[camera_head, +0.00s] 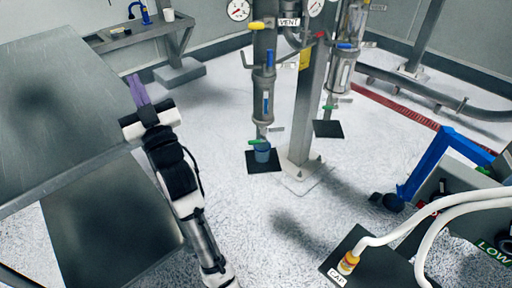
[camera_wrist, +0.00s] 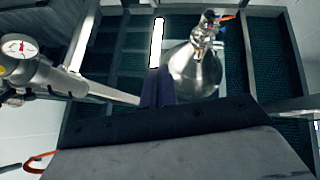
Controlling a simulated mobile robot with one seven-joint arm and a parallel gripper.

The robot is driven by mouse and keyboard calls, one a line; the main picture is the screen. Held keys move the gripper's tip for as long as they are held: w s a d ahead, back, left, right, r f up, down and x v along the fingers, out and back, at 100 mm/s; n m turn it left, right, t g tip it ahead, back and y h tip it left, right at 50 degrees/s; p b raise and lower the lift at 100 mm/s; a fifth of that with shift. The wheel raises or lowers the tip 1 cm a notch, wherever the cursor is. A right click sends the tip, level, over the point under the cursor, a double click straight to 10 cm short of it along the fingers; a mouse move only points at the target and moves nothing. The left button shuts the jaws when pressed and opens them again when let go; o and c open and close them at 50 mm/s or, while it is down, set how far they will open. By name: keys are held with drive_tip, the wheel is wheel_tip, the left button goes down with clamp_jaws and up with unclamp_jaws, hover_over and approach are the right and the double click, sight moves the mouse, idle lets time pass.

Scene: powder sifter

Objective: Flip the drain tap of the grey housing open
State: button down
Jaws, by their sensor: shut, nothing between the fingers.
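The nearer grey housing (camera_head: 264,90) is an upright cylinder with a sight glass, left of a post. A green lever (camera_head: 257,141) sits at its bottom end, above a blue cup (camera_head: 262,152). A second grey housing (camera_head: 342,75) hangs behind to the right, with a small green lever (camera_head: 328,107) at its foot. Which lever is the task's drain tap I cannot tell for certain. My gripper (camera_head: 137,90) has purple fingers, shut and empty, well left of both housings. The fingers also show in the wrist view (camera_wrist: 157,88), apart from a shiny metal vessel (camera_wrist: 195,70).
A grey metal table (camera_head: 60,110) stands at left, close to my arm. The housings' post (camera_head: 305,100) rises from a floor plate. Black mats lie below both housings. A blue-framed cart (camera_head: 430,165) and white hoses (camera_head: 440,205) fill the right. Open floor lies between my gripper and the housings.

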drive_tip(key=w+d+f+m+g+h, duration=0.1)
drive_tip(key=w+d+f+m+h, duration=0.1)
drive_tip(key=w+d+f+h, duration=0.5)
drive_tip(key=w+d+f+m+g+h, duration=0.15)
drive_tip(key=w+d+f, duration=0.35)
drive_tip(key=f, duration=0.5)
drive_tip(key=d+f+m+g+h+p, duration=0.1)
drive_tip(key=d+f+m+g+h, duration=0.1)
drive_tip(key=d+f, duration=1.1)
wheel_tip(320, 180, down, 3)
drive_tip(key=shift+r+m+h, duration=0.1)
drive_tip(key=shift+m+h, duration=0.35)
drive_tip(key=shift+h, duration=0.4)
drive_tip(key=shift+w+g, duration=0.1)
drive_tip(key=shift+g, duration=0.15)
